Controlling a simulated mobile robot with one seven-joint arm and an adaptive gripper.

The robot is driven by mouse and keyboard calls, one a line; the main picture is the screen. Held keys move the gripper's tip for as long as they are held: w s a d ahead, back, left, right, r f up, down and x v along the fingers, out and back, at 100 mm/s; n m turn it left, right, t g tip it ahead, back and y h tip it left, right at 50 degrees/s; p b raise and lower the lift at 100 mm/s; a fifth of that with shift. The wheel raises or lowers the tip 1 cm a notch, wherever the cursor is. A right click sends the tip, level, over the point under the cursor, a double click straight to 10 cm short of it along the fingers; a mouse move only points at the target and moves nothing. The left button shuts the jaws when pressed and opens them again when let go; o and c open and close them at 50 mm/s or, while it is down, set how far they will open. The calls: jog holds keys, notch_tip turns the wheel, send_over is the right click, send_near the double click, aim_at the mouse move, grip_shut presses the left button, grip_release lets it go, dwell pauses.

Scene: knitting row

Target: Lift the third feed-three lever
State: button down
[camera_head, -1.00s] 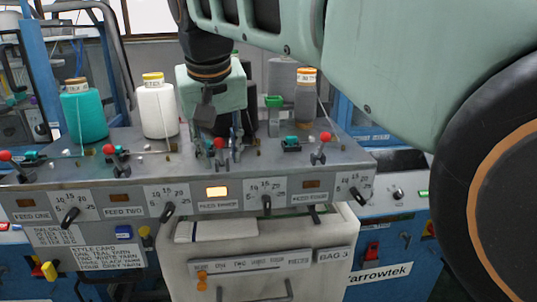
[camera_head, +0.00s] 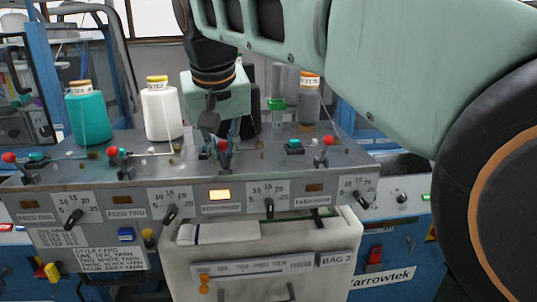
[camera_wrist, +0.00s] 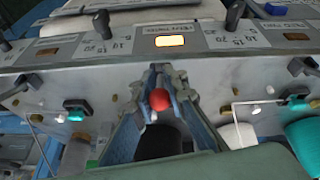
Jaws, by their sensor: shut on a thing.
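The feed-three lever has a red ball knob (camera_head: 222,145) and stands on the grey top of the control panel (camera_head: 75,175), behind the lit orange lamp (camera_head: 219,195). My gripper (camera_head: 222,135) reaches down from above onto this lever. In the wrist view the red knob (camera_wrist: 159,99) sits between the two blue-grey fingers of my gripper (camera_wrist: 161,85), which are shut on the lever. The fingers hide most of the lever's stem. The lever's exact tilt cannot be told.
Similar red-knobbed levers stand left (camera_head: 112,152) and right (camera_head: 328,140). A teal yarn cone (camera_head: 89,115), a white cone (camera_head: 161,112) and a grey cone (camera_head: 307,105) stand behind. Black dials line the front face above a pale bag box (camera_head: 270,250).

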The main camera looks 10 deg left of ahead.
jog(key=shift+r, duration=0.1)
jog(key=shift+r+p, duration=0.25)
jog(key=shift+p, duration=1)
jog(key=shift+w+g+p, duration=0.15)
jog(key=shift+g+p, duration=0.35)
jog(key=shift+p, duration=0.6)
jog(key=p, duration=0.3)
jog(key=shift+w+a+r+g+h, duration=0.1)
jog(key=shift+w+g+h, duration=0.05)
jog(key=shift+g+h, duration=0.2)
jog(key=shift+f+g+p, duration=0.2)
jog(key=shift+g+p, duration=0.15)
jog(key=shift+p, duration=0.3)
jog(key=c, duration=1.9)
grip_release()
jog(key=shift+f, duration=0.1)
